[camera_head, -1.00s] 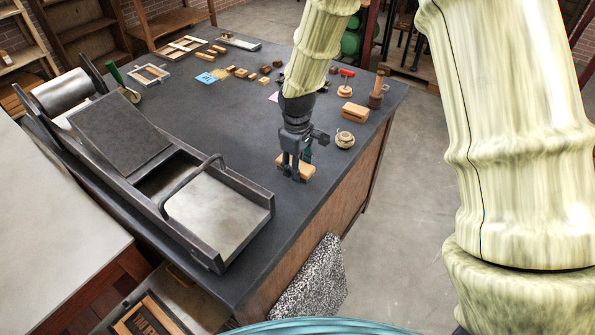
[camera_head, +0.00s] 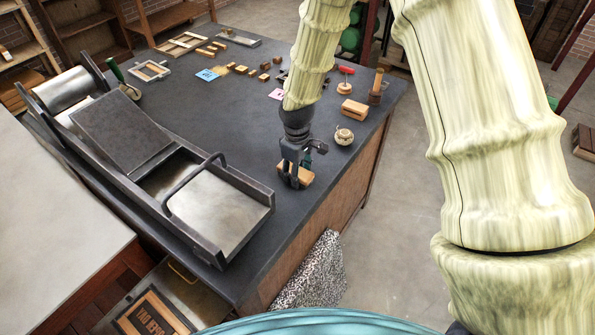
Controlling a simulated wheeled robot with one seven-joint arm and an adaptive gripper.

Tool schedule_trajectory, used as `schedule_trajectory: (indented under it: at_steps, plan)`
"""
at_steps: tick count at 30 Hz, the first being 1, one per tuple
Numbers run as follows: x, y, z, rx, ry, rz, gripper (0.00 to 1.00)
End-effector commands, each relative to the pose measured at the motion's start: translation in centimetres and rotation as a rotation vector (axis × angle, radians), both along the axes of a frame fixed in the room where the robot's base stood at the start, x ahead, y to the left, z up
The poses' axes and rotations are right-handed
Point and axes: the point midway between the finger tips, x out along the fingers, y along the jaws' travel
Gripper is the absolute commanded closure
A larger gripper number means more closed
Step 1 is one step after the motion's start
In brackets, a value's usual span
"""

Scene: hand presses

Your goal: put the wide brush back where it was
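The wide brush (camera_head: 305,178) appears to be the tan wooden block at my gripper, near the right edge of the dark counter (camera_head: 230,120). My gripper (camera_head: 294,178) points down with its fingers across the block and looks shut on it. The fingers hide the block's middle. I cannot tell whether its underside touches the counter. A similar tan block (camera_head: 354,109) lies farther back near the right edge.
A round pale ball-like item (camera_head: 344,136) sits behind my gripper. A red-handled tool (camera_head: 346,72) and an upright wooden-handled tool (camera_head: 377,86) stand farther back. The press (camera_head: 240,238) fills the left. The middle counter is clear.

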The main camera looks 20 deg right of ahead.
Motion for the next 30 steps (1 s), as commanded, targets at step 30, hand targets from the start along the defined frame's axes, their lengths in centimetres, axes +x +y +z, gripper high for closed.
schedule_trajectory:
  at_steps: [30]
  plan:
    - [0.1,0.0,6.3,0.001,-0.003,0.000,0.41]
